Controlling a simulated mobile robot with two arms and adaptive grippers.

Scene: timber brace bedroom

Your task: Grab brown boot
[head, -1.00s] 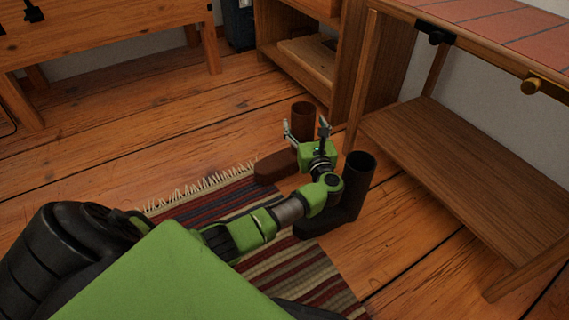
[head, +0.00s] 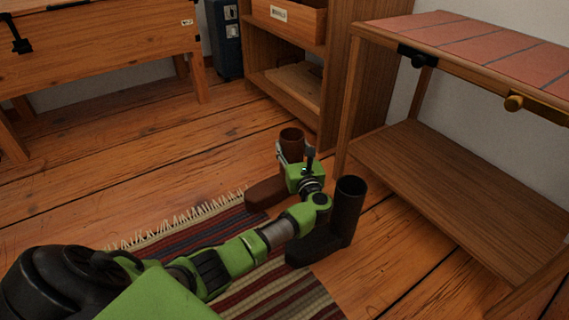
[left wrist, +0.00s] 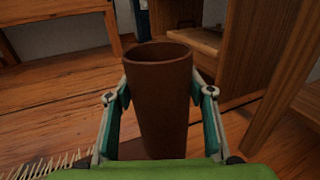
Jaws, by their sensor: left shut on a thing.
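The brown boot (head: 265,192) stands upright on the floor, its foot reaching left by the rug's edge. In the left wrist view its tall shaft (left wrist: 160,100) sits between the two fingers. My left gripper (head: 297,155) is shut on the shaft below its open top. The gripper hides part of the shaft in the head view. A second, darker boot (head: 347,205) stands upright just to the right of my left arm, its toe on the rug. My right gripper is not in view.
A striped fringed rug (head: 225,235) lies under my left arm. A wooden shelf unit (head: 345,80) stands behind the boots. A tile-topped table (head: 450,165) with a low shelf is at right. A wooden bench (head: 100,55) is at back left. The plank floor left of the boots is clear.

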